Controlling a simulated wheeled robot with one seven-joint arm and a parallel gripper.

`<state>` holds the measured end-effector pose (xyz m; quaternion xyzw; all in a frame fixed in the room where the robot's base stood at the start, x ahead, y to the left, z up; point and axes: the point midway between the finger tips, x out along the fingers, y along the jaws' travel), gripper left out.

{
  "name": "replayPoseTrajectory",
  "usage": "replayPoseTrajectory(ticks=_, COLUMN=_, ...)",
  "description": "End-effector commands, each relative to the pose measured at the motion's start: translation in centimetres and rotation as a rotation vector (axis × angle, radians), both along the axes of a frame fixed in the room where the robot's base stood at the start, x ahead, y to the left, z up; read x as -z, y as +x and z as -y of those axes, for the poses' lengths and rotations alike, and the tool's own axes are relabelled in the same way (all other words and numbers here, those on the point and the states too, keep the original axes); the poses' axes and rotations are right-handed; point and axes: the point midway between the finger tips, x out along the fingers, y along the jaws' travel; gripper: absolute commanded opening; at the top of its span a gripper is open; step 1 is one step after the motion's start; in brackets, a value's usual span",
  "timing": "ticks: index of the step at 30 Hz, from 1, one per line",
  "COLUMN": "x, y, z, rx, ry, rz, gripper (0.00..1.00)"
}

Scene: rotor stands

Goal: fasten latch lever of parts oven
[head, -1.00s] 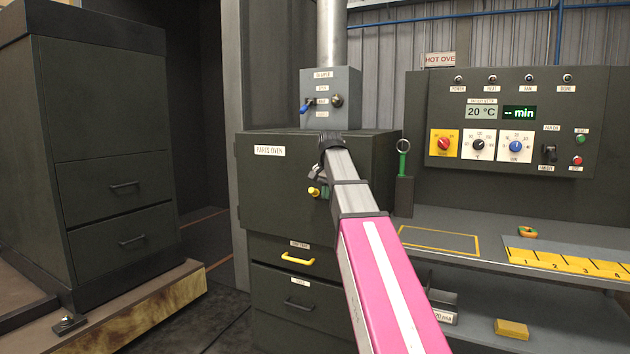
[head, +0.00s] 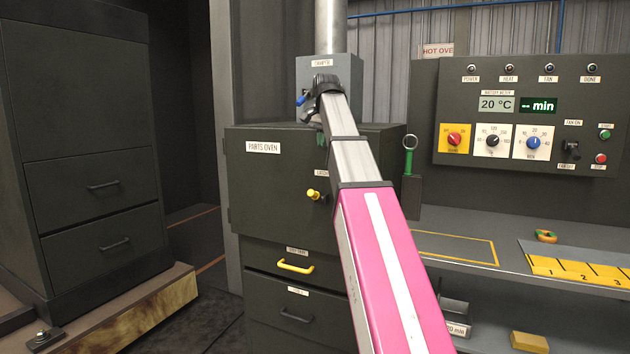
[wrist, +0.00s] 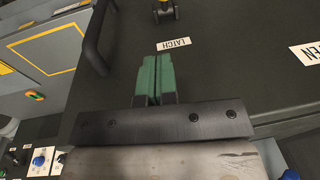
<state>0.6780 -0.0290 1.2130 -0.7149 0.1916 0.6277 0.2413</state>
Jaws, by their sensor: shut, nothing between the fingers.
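The parts oven (head: 270,195) is a dark box with a closed-looking front door, left of centre in the head view. Its latch lever (head: 313,195) has a yellow knob on a dark pivot, low on the door. In the wrist view the latch lever (wrist: 165,12) is cut off by the top edge, just beyond the LATCH label (wrist: 173,44). My gripper (wrist: 152,58) has green fingertips pressed together and empty, apart from the lever. In the head view my gripper (head: 321,140) is above the knob and partly hidden by my arm.
A black door handle (wrist: 92,42) stands out left of the fingers in the wrist view. A damper box (head: 312,70) sits on the oven. A yellow drawer handle (head: 295,266) is below. The control panel (head: 520,115) and shelf (head: 440,228) are at right.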

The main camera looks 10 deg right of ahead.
Motion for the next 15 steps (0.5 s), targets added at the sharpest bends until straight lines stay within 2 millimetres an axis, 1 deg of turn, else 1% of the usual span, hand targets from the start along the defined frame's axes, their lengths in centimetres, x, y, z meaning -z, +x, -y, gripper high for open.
replayPoseTrajectory(ticks=4, x=0.6, y=0.0, z=0.0, rx=0.0, ry=0.0, rz=0.0, gripper=0.0)
replayPoseTrajectory(ticks=7, x=1.7, y=0.1, z=-0.1, rx=0.0, ry=0.0, rz=0.0, gripper=0.0)
replayPoseTrajectory(ticks=11, x=3.9, y=0.4, z=-0.1, rx=0.0, ry=0.0, rz=-0.001, gripper=0.0)
replayPoseTrajectory(ticks=15, x=6.6, y=0.8, z=-0.2, rx=0.0, ry=0.0, rz=-0.001, gripper=0.0)
